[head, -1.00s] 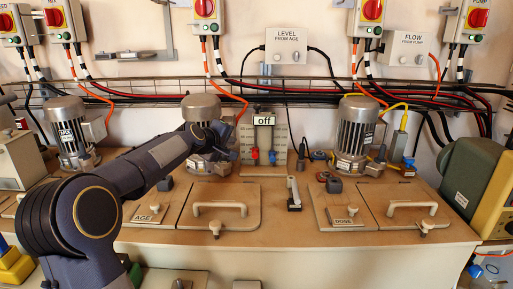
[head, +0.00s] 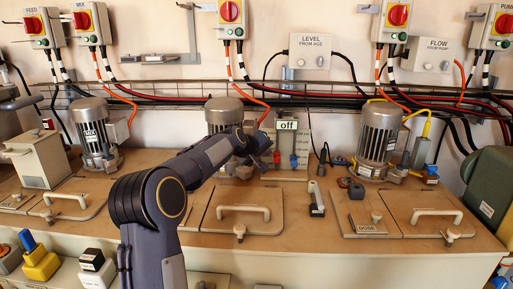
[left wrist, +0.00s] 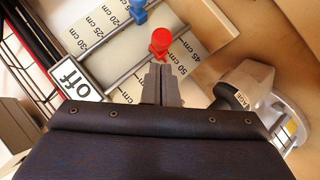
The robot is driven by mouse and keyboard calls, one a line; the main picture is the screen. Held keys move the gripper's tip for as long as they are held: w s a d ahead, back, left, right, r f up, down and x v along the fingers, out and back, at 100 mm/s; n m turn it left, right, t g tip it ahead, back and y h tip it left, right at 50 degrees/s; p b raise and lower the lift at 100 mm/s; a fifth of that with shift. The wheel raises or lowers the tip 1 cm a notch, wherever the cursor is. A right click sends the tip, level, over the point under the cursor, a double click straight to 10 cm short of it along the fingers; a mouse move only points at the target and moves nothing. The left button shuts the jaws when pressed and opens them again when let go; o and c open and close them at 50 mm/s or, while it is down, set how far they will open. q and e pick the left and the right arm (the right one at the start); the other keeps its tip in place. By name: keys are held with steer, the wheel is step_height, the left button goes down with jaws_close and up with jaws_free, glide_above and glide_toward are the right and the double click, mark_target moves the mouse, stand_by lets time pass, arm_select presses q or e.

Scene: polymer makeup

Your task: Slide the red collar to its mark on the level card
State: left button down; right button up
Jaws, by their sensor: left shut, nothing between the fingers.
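The level card (head: 302,147) stands upright at the back of the bench, with an "off" sign at its top. The red collar (head: 277,157) is low on the card's left rod, and a blue collar (head: 293,161) is on the right rod. In the left wrist view the red collar (left wrist: 160,42) is just beyond my fingertips, beside the 45 and 50 cm markings. My left gripper (left wrist: 161,78) is shut and empty, its tips very close to the collar; I cannot tell whether they touch. In the head view the forearm partly hides it. My right gripper is not in view.
A motor (head: 223,113) stands left of the card and another (head: 378,138) to the right. A hatch with a handle (head: 243,208) lies in front. A small black-and-white device (head: 316,198) stands on the bench right of it. Cables run along the wall behind.

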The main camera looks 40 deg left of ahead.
arm_select(q)
steer(key=shift+w+d+f, duration=0.3)
steer(key=shift+d+f, duration=0.15)
steer(key=shift+f, duration=0.1)
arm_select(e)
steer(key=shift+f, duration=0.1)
arm_select(q)
step_height(320, 180, down, 5)
steer(key=b, duration=0.4)
steer(key=shift+f, duration=0.2)
steer(key=shift+r, duration=0.1)
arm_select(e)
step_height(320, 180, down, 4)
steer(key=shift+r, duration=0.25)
